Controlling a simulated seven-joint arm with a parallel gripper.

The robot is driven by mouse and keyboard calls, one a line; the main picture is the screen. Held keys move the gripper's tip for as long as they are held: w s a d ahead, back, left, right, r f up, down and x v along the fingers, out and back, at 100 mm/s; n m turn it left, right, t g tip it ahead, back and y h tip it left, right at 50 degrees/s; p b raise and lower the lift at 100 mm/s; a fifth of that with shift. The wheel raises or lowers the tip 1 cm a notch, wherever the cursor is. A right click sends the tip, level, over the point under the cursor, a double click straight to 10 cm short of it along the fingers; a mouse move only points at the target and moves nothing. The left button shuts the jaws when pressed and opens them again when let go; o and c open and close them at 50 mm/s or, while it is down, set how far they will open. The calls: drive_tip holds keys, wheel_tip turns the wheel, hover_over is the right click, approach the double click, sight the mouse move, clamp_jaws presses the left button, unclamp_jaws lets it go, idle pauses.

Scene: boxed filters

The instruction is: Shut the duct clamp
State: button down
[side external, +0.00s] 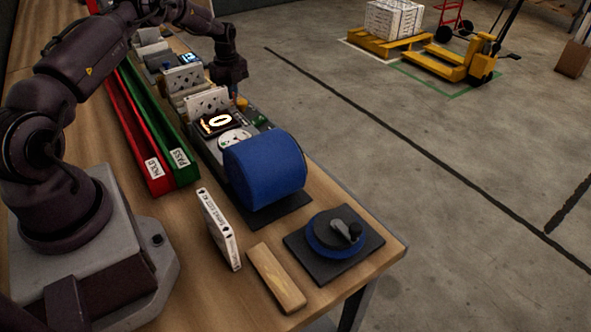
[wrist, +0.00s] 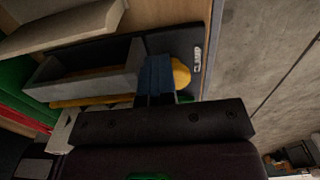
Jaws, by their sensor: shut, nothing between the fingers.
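The duct clamp station shows in the wrist view as a dark plate (wrist: 185,42) with a white CLAMP label (wrist: 198,62). A yellow knob (wrist: 181,73) sits just right of my gripper's fingers. A yellow bar (wrist: 95,101) runs left of the fingers along a grey open-topped housing (wrist: 85,74); whether bar and knob join is hidden. My gripper (wrist: 157,60) is shut and empty, close beside the knob; I cannot tell if they touch. In the side view, my gripper (side external: 237,97) points down at the bench's far edge, by the yellow knob (side external: 242,103).
A blue drum (side external: 265,170), a dark base with a crank (side external: 335,240), a white box (side external: 219,229) and a wooden block (side external: 276,277) stand nearer. Red (side external: 140,140) and green (side external: 165,140) troughs run along the bench. White perforated panels (side external: 207,103) stand near my gripper.

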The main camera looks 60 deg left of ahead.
drive_tip(key=shift+w+d+f, duration=0.15)
drive_tip(key=shift+f, duration=0.5)
drive_tip(key=shift+w, duration=0.45)
drive_tip(key=shift+w+d, duration=0.3)
drive_tip(key=shift+w, duration=0.5)
drive_tip(key=shift+w+a, duration=0.2)
drive_tip(key=shift+a, duration=0.15)
wheel_tip(320, 180, up, 6)
drive_tip(key=shift+s+a+r, duration=0.15)
drive_tip(key=shift+a+r, duration=0.05)
drive_tip(key=shift+a, duration=0.1)
